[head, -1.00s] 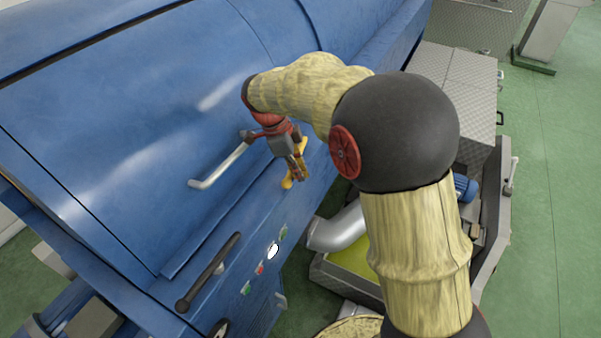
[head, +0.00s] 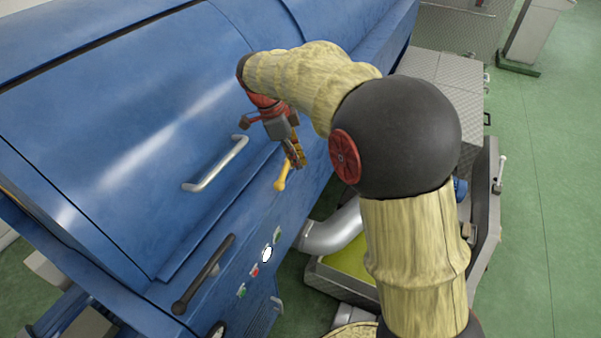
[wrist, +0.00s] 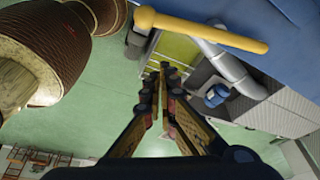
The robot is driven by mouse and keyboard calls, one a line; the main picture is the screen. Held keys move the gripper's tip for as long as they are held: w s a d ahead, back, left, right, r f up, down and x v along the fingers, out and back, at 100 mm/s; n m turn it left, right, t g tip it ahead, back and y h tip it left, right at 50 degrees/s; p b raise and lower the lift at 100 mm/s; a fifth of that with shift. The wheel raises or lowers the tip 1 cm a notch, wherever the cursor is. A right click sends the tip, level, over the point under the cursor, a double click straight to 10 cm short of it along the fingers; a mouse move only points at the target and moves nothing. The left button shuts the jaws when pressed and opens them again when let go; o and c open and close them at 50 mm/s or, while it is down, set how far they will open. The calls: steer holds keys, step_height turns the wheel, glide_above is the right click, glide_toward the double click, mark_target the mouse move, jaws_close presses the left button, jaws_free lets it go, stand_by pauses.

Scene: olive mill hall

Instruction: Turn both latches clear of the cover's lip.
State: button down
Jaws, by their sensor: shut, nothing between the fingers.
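A yellow latch (head: 283,174) with a rounded end sits at the front edge of the blue cover (head: 110,140). In the wrist view the yellow latch (wrist: 205,32) crosses the top as a bar, its knobbed end at the left. My gripper (head: 299,164) is shut and empty, with its fingertips just right of the latch; I cannot tell whether they touch it. In the wrist view my gripper (wrist: 164,68) points past the bar, below it. A dark bar (head: 206,270) lies slantwise on the front face at lower left; I cannot tell whether it is the second latch. My arm hides part of the cover's edge.
A pale grab handle (head: 216,164) stands out from the cover, left of my gripper. Small coloured buttons (head: 254,271) sit on the front panel. A grey pipe (head: 333,232) and a tray with a yellow-green inside (head: 345,277) lie below. Open green floor (head: 550,200) is at right.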

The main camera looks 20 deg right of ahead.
steer(key=v, duration=0.3)
stand_by(0.5)
